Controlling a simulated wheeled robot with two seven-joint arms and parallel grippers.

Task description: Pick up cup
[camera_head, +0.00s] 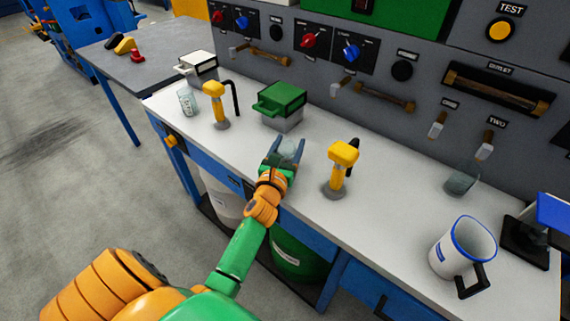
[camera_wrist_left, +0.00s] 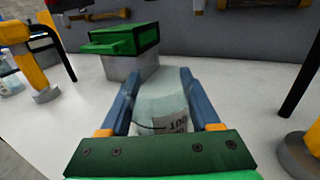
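A clear glass cup (camera_head: 287,149) stands near the front edge of the white bench, between the fingers of my left gripper (camera_head: 284,150). In the left wrist view the cup (camera_wrist_left: 162,102) carries a printed "100" label and has a blue finger on each side. The fingers of the left gripper (camera_wrist_left: 160,98) are apart, around the cup; I cannot tell whether they press on it. A white mug with a blue rim (camera_head: 451,249) stands at the bench's right end. My right gripper is not in view.
A green-lidded box (camera_head: 280,105) stands just behind the cup. Yellow tap-like fixtures stand to the left (camera_head: 217,103) and right (camera_head: 341,165) of the gripper. Other glass vessels stand at the left (camera_head: 187,101) and right (camera_head: 462,179). A grey control panel backs the bench.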

